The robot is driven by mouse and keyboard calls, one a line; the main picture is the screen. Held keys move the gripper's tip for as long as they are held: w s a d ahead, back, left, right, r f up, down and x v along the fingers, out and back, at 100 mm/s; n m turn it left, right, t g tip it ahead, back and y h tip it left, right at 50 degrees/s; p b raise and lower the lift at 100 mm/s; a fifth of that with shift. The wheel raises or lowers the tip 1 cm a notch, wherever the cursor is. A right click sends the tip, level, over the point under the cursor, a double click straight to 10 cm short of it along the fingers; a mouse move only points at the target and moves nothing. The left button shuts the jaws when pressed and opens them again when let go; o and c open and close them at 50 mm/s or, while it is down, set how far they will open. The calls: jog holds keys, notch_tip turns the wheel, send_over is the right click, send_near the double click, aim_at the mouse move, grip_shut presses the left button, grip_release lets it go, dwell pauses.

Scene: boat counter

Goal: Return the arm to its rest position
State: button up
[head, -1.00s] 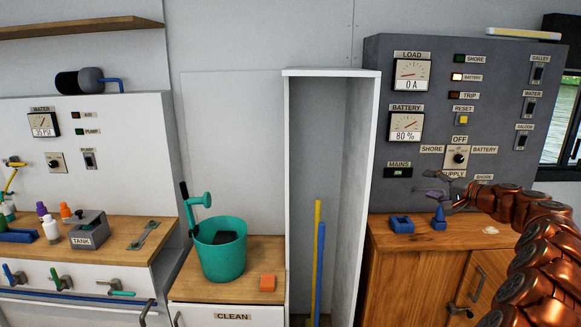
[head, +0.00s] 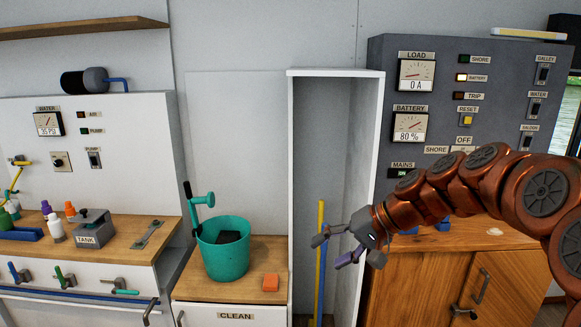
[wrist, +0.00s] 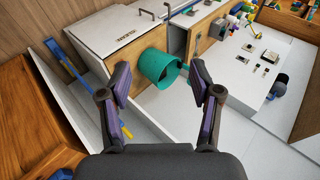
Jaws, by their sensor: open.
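My gripper (head: 335,248) is open and empty. In the head view it hangs in front of the tall white locker, with my copper-coloured arm reaching in from the right across the wooden cabinet and the lower part of the grey panel. In the wrist view my gripper (wrist: 160,95) shows its two dark fingers spread wide, with nothing between them. The teal bucket (wrist: 160,68) appears beyond the fingertips there, at a distance and not touched. My arm hides part of the supply switch area.
The grey electrical panel (head: 385,60) and wooden cabinet (head: 400,285) are at right.

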jog(key=s+d+f+g+h, duration=0.1)
jog(key=s+d+f+h, duration=0.2)
jog(key=s, duration=0.8)
jog(key=s+d+f+n+g+h, duration=0.1)
jog(key=s+f, duration=0.4)
jog(key=s, duration=0.6)
jog(key=s+d+f+g+h, duration=0.2)
jog(key=s+d+f+h, duration=0.3)
jog(key=s, duration=0.7)
jog(key=shift+d+n+g, duration=0.25)
jog(key=shift+n+g, duration=0.05)
jog(key=shift+g, duration=0.1)
jog(key=shift+s, duration=0.1)
